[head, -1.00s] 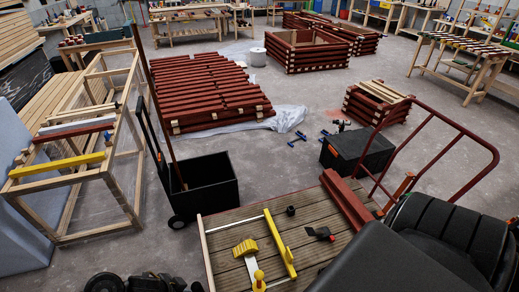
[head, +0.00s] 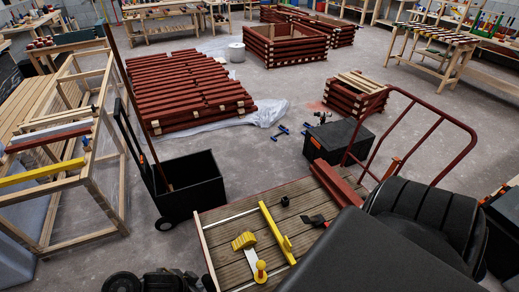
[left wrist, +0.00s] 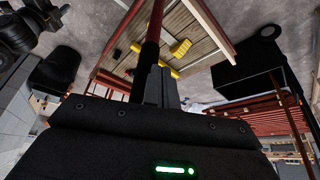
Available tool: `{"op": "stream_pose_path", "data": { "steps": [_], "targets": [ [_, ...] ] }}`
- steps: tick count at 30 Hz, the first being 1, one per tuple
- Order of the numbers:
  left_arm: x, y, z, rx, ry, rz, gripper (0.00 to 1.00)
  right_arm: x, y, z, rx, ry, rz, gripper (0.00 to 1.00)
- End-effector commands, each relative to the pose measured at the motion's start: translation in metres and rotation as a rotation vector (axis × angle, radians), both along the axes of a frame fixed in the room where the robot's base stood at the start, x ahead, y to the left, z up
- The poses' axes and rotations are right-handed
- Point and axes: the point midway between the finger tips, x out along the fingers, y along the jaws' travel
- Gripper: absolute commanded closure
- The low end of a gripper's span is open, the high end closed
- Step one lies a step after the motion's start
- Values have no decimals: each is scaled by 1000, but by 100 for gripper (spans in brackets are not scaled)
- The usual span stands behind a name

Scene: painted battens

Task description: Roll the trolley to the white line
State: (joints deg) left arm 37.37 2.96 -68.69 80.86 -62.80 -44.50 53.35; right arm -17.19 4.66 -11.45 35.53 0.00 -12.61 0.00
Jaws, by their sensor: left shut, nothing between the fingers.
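The trolley is a low platform of grey-brown boards (head: 230,262) with a dark red tubular push handle (head: 466,135) at its right end. The platform also shows in the left wrist view (left wrist: 188,22). A yellow bar (head: 277,234), a yellow block, a small black piece and dark red battens lie on it. My left gripper (left wrist: 160,75) is shut and empty; in the left wrist view its fingers are beside a dark red bar, and I cannot tell whether they touch it. In the head view my dark arm hides part of the trolley. I see no white line on the floor. My right gripper is not in view.
A black bin cart (head: 190,185) stands close to the trolley's left. A black box (head: 337,142) is just behind it. Stacked red battens (head: 185,90) and a small batten crate (head: 350,98) lie beyond. A wooden frame (head: 75,150) stands left. Grey floor between is open.

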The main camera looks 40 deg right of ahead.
Motion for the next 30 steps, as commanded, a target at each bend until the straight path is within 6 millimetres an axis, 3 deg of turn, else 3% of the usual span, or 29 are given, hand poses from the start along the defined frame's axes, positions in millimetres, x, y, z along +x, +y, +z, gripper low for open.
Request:
{"op": "stream_pose_path", "data": {
  "steps": [30],
  "targets": [
    [-23, -57, 0, 0, 0, -1, 100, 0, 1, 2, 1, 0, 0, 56]
  ]
}}
